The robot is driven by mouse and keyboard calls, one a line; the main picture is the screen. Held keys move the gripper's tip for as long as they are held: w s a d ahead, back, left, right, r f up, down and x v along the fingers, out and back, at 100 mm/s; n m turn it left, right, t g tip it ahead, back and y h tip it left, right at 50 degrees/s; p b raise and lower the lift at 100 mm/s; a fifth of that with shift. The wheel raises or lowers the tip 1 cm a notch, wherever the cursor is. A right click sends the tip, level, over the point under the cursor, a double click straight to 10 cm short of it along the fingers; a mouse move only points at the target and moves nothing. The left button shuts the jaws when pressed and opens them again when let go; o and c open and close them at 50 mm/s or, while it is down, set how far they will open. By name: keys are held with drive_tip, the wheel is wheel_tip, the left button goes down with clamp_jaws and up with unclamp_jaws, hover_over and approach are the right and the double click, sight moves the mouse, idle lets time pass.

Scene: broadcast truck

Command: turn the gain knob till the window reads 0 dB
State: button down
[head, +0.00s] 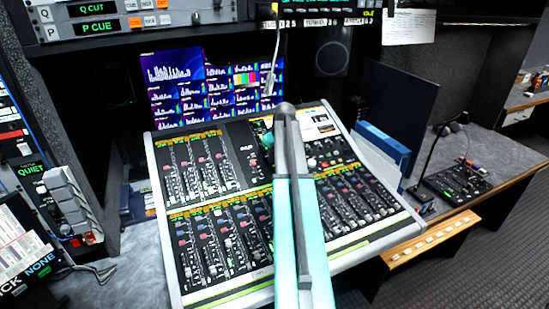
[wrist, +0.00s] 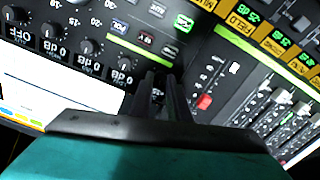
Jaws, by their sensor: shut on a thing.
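My gripper (wrist: 160,82) reaches down to the mixing console panel in the wrist view, its two dark fingers close together and shut on a small knob. The knob is almost wholly hidden between the fingers, so its pointer cannot be seen. Several dark knobs stand in a row to the left, with small windows beside them. One window (wrist: 62,49) reads 0 dB, as do others near it, and the far left one reads OFF. In the head view my arm covers the middle of the console (head: 172,262).
A fader bank with a red cap (wrist: 204,102) lies right of my fingers. Behind the console stands a screen with meter bars (head: 180,75). A blue binder (head: 383,143) is at its right, and a small desk unit with a microphone (head: 455,182) stands farther right.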

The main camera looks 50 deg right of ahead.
drive_tip(key=n+b, duration=0.1)
drive_tip(key=n, duration=0.3)
drive_tip(key=shift+a+n+b, duration=0.1)
drive_tip(key=shift+n+b, duration=0.7)
drive_tip(key=shift+n, duration=1.4)
drive_tip(key=c, duration=1.7)
unclamp_jaws()
drive_tip(key=shift+r, duration=0.1)
drive_tip(key=shift+b+v, duration=1.05)
drive_tip(key=shift+v, duration=5.75)
